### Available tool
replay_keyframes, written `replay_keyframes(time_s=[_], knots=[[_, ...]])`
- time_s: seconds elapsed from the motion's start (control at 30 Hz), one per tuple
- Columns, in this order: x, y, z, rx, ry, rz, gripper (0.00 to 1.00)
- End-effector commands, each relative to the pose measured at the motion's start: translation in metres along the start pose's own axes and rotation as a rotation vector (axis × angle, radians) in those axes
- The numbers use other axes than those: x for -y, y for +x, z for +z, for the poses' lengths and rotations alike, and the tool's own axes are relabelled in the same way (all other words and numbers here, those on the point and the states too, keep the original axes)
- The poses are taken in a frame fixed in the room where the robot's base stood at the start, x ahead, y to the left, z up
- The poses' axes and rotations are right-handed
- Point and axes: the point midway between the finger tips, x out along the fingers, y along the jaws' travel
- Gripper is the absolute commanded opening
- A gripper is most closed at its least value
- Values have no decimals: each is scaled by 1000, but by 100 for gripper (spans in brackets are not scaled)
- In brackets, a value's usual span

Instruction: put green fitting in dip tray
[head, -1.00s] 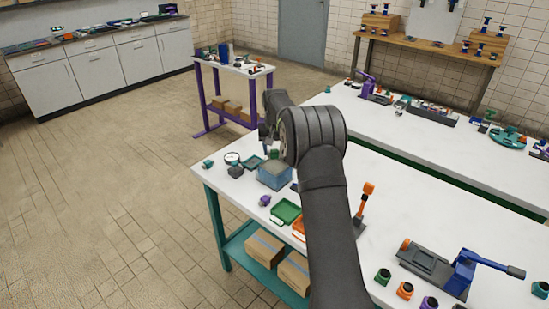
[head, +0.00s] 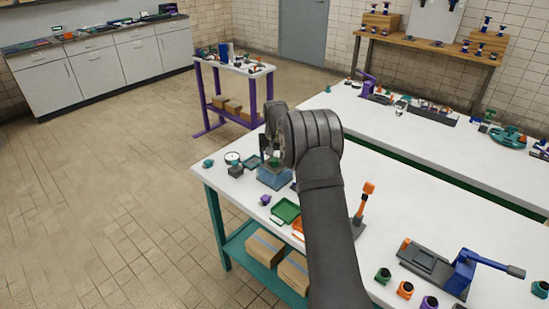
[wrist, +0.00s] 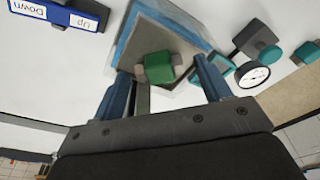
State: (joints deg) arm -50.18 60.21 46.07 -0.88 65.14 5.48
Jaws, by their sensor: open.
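The green fitting (wrist: 158,68), a green block with a grey stub, shows between my gripper's fingers in the wrist view. In the head view it is a small green patch (head: 276,160), partly hidden by my gripper. It is in or just over a blue-walled tray with a grey inside (wrist: 190,22), which I take for the dip tray; the tray also shows in the head view (head: 272,180). I cannot tell whether the fitting rests on its floor. My gripper (wrist: 163,70) is open, its blue fingers on either side of the fitting, with a gap on the right.
A round white-faced gauge (wrist: 252,74) and teal pieces (head: 208,163) lie beside the tray. A green tray (head: 286,211), a purple piece (head: 265,200) and an orange-handled lever (head: 364,205) are nearer on the white table. A blue "Up/Down" label block (wrist: 60,14) shows in the wrist view.

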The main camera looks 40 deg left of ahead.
Motion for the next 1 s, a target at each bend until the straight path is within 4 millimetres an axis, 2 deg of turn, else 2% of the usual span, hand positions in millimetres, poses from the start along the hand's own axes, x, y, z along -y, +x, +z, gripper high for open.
replay_keyframes(time_s=[0.17,0.27,0.5,0.7,0.83,1.0], knots=[[0,-6,-1,-1,0,0,70],[0,-20,-1,-3,0,0,70],[0,-73,-1,-4,0,0,70],[0,-107,-1,-2,0,0,70],[0,-119,-1,-1,0,0,70],[0,-124,0,0,0,0,70]])
